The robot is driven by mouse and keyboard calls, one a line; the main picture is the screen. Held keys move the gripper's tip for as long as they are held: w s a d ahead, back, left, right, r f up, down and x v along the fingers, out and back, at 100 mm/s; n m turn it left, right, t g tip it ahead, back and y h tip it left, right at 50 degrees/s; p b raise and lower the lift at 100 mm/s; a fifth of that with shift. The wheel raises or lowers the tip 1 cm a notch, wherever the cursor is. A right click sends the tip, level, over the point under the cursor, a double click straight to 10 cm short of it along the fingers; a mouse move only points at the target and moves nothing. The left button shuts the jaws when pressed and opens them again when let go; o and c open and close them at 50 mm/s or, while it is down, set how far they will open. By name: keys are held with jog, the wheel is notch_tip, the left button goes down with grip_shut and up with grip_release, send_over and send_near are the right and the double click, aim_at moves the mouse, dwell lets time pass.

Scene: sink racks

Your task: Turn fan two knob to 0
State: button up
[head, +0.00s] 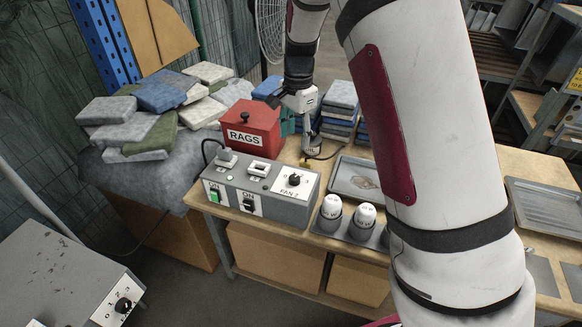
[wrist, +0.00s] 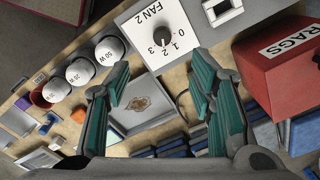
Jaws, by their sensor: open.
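The fan two knob (head: 294,181) is a black knob on a white plate lettered FAN 2, on top of the grey control box (head: 270,207). In the wrist view, the knob (wrist: 163,36) is at the top centre beside the digits 0, 1, 2 and 3. Its exact pointer setting is too small to tell. My gripper (wrist: 161,64) is open and empty, its two teal fingers spread. The knob appears beyond and between the fingertips, apart from them. In the head view my gripper is behind the control box near the red box, its fingers partly hidden.
A red RAGS box (head: 248,127) stands behind the control box. White bulbs (head: 331,206) in a holder sit to its right, with a metal tray (head: 357,178) behind them. Folded cloths (head: 160,100) are piled at left. Another grey box with a knob (head: 123,306) is at lower left.

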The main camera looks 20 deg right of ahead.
aim_at(295, 177)
jog(key=shift+m, duration=0.3)
jog(key=f, duration=0.5)
jog(key=f+p, duration=0.1)
jog(key=f, duration=0.4)
jog(key=w+f, duration=0.1)
jog(key=f, duration=0.4)
jog(key=shift+f, duration=0.2)
jog(key=c, duration=1.2)
